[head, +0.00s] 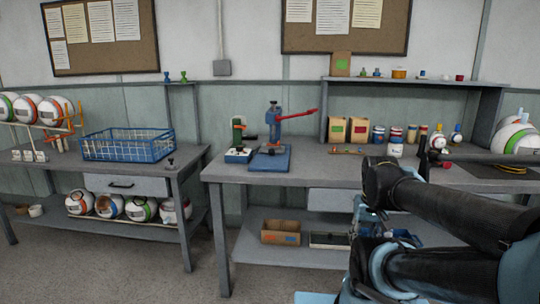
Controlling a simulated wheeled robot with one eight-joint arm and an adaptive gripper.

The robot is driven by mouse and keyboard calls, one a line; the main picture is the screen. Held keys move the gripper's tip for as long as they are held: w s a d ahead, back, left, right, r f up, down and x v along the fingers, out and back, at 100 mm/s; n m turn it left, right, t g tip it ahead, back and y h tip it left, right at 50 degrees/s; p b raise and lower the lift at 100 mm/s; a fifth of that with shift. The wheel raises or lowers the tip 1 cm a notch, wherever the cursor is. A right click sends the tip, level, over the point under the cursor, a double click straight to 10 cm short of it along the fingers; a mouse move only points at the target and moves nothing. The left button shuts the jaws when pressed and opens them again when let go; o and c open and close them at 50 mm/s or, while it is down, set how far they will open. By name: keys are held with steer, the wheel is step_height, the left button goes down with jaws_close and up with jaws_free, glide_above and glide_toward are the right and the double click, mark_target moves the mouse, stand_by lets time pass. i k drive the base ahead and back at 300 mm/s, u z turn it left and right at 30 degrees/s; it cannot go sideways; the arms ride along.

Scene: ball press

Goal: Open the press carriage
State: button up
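A blue press (273,128) stands on a blue base plate near the left end of the middle bench. Its red lever (298,115) points to the right and slightly up. The view is too small to tell which part is its carriage or how it stands. My dark arm with light-blue joints fills the lower right, in front of the bench and to the right of the press. No gripper fingers can be made out.
A blue wire crate (127,145) is on the left bench. Bench space (250,176) before the press is clear.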

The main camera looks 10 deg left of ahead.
mark_target(272, 151)
steer(key=u, duration=0.85)
steer(key=i, duration=0.5)
steer(key=z, duration=0.75)
